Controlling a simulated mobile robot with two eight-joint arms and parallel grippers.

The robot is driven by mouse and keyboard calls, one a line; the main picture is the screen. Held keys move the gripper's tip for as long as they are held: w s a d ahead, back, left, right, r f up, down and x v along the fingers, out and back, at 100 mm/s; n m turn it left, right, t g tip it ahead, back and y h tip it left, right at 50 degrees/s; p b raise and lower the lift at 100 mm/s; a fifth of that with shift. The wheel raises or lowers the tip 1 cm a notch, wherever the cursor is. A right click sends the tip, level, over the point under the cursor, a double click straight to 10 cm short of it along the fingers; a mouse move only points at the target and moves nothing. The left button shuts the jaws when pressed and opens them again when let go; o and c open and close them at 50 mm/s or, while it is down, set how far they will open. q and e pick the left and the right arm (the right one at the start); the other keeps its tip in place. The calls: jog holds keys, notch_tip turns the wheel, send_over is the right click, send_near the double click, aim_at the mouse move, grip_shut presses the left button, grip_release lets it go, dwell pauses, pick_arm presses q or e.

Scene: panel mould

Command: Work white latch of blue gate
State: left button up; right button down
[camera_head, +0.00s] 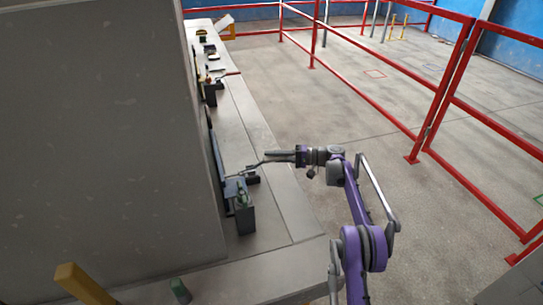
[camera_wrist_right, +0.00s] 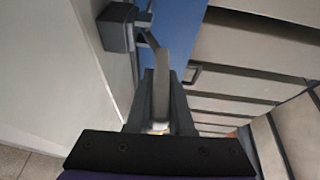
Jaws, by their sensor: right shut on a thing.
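The blue gate (camera_wrist_right: 183,30) stands upright in the right wrist view. The pale latch lever (camera_wrist_right: 161,65) runs from a dark bracket (camera_wrist_right: 118,27) on the pale wall beside the gate. It looks grey-white in this light. My right gripper (camera_wrist_right: 160,92) is shut on the lever, with one finger on each side. In the head view my right gripper (camera_head: 268,157) reaches left over the bench to a small dark fixture. The latch is too small to make out clearly there. My left gripper is not in view.
A large grey panel (camera_head: 105,140) stands close on the left. The bench (camera_head: 283,205) holds dark blocks (camera_head: 244,217) and other small fixtures farther back. Red railings (camera_head: 455,85) bound open floor on the right. A dark handle (camera_wrist_right: 191,73) is near the gate.

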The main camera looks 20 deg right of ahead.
jog(key=shift+d+f+y, duration=0.15)
jog(key=shift+f+y, duration=0.15)
dwell(0.4)
jog(key=c, duration=0.8)
grip_release()
jog(key=b+v, duration=0.1)
jog(key=v, duration=0.9)
jog(key=shift+s+d, duration=0.25)
jog(key=shift+d, duration=0.05)
jog(key=shift+f, duration=0.15)
